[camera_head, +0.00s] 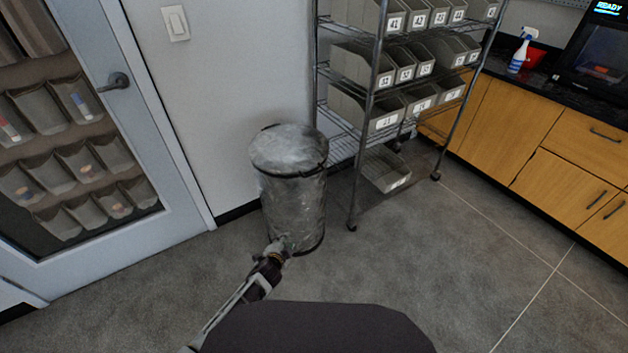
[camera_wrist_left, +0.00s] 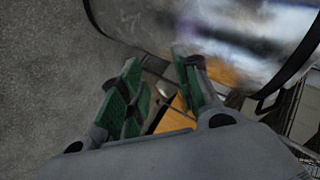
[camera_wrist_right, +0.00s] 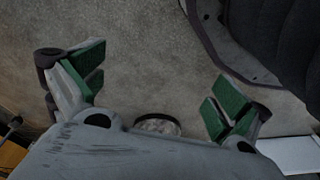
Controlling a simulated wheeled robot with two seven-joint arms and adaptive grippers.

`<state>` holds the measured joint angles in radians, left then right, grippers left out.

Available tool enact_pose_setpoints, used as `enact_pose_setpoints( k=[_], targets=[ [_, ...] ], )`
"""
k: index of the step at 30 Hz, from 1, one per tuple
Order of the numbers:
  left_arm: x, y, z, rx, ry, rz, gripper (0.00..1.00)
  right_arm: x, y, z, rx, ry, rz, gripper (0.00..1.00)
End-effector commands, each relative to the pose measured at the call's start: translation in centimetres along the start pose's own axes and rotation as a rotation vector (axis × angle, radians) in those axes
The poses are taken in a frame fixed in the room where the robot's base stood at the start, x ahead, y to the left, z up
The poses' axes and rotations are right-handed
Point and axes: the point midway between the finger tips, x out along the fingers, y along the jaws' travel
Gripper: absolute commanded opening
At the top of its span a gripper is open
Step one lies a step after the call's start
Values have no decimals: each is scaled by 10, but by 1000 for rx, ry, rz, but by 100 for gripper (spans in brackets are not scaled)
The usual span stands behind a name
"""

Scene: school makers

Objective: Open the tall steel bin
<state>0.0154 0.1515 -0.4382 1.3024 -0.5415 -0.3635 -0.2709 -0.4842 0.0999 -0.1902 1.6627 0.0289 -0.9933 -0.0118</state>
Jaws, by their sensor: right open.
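The tall steel bin (camera_head: 292,205) stands upright on the floor against the wall, its round lid (camera_head: 288,150) down on top. My left gripper (camera_head: 278,249) is low in front of the bin, near the base of its body. In the left wrist view the bin's shiny side (camera_wrist_left: 225,35) fills the top right, and my left gripper (camera_wrist_left: 158,76) has its green-padded fingers apart close to it. Contact cannot be told. My right gripper (camera_wrist_right: 155,78) is wide open and empty over the floor; it is not in the head view.
A wire shelf rack (camera_head: 366,130) with numbered grey boxes stands just right of the bin. A glass-paned door (camera_head: 165,110) is at the left. Wooden cabinets (camera_head: 530,130) line the right. The floor (camera_head: 430,265) in front of the rack is clear.

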Motion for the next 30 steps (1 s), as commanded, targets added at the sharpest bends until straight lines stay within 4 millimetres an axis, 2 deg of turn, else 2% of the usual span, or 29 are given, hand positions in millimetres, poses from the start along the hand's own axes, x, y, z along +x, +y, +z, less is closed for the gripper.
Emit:
enact_pose_setpoints(
  k=[2, 7, 12, 16, 21, 30],
  targets=[
    [6, -20, -20, 50, 33, -50, 32, -6, -2, -9, 0, 9, -4, 100],
    [5, -65, -65, 154, 95, -157, 32, -29, -7, -23, -2, 19, -14, 100],
    [-5, -105, -108, 250, 146, -267, 32, -54, -11, -34, -4, 29, -23, 100],
    [-15, -129, -134, 307, 174, -337, 32, -71, -13, -38, -5, 34, -29, 100],
    [-25, -146, -152, 349, 192, -390, 32, -86, -14, -41, -7, 38, -33, 100],
    [-29, -151, -157, 358, 196, -403, 32, -90, -15, -41, -7, 37, -34, 100]
  ],
)
